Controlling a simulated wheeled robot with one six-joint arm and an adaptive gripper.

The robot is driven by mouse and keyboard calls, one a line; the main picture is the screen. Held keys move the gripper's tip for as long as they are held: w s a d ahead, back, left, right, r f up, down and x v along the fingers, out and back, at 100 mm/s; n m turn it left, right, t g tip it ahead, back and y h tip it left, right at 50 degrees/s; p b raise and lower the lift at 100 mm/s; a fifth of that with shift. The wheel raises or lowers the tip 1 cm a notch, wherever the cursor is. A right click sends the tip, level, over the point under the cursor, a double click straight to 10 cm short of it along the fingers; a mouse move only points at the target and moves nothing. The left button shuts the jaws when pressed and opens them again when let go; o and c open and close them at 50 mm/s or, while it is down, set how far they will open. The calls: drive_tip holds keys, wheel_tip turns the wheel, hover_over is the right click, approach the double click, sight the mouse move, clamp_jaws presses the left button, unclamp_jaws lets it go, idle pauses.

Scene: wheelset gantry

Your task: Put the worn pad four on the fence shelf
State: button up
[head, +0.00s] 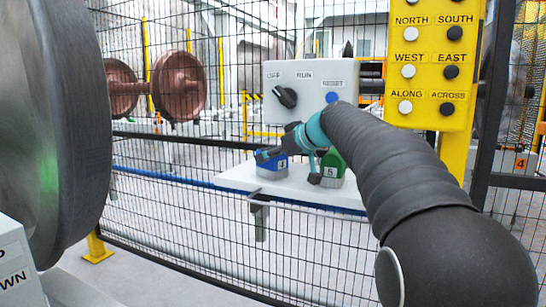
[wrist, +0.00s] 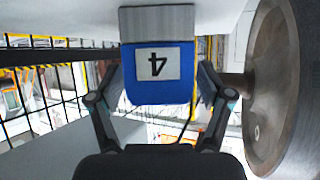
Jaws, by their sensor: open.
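The blue pad marked 4 (head: 274,166) stands on the white fence shelf (head: 235,176), at its left part. In the wrist view the same pad (wrist: 158,92) fills the middle, its 4 upside down and its grey part against the white surface at the top. My gripper (head: 290,166) is at the shelf, partly in front of the pad. In the wrist view its open fingers (wrist: 160,82) stand one on each side of the pad, with no clear grip on it. A green pad marked 5 (head: 333,163) stands to the right on the same shelf, partly behind a finger.
A control box (head: 309,82) with a knob and a blue button hangs above the shelf. A yellow button panel (head: 430,65) is at the right. Wire fence (head: 180,190) runs behind. A large wheel (head: 65,120) fills the left; a wheel also shows in the wrist view (wrist: 285,90).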

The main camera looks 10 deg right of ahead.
drive_tip(key=v, duration=1.1)
drive_tip(key=shift+s+d, duration=0.2)
drive_tip(key=shift+s, duration=0.05)
